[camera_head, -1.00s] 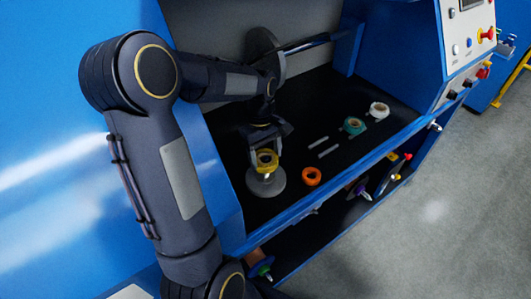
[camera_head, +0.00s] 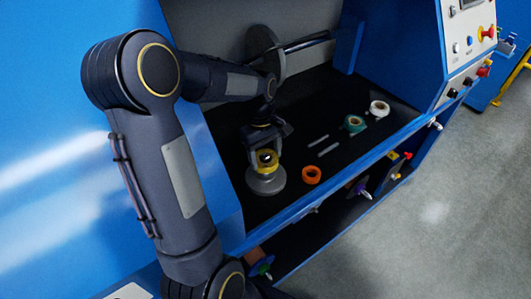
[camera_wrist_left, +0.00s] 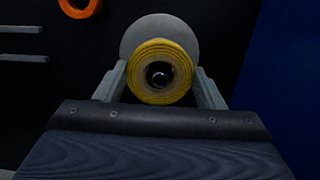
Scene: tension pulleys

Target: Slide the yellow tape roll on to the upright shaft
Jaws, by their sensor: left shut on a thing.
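The yellow tape roll (camera_head: 266,158) is between the fingers of my left gripper (camera_head: 264,160), which is shut on it. It also shows in the left wrist view (camera_wrist_left: 160,72), with a gripper finger on each side. The upright shaft (camera_wrist_left: 159,74) shows as a dark, shiny round end inside the roll's hole, so the roll is around or directly over it. How far down the roll sits is hard to tell. The shaft's round grey base (camera_head: 266,182) stands on the black floor below the roll. My right gripper is not in view.
An orange roll (camera_head: 311,174) lies right of the base. Two light grey bars (camera_head: 326,150), a green roll (camera_head: 355,124) and a white roll (camera_head: 379,108) lie farther right. A blue wall edge (camera_head: 228,200) runs close to the left of the base.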

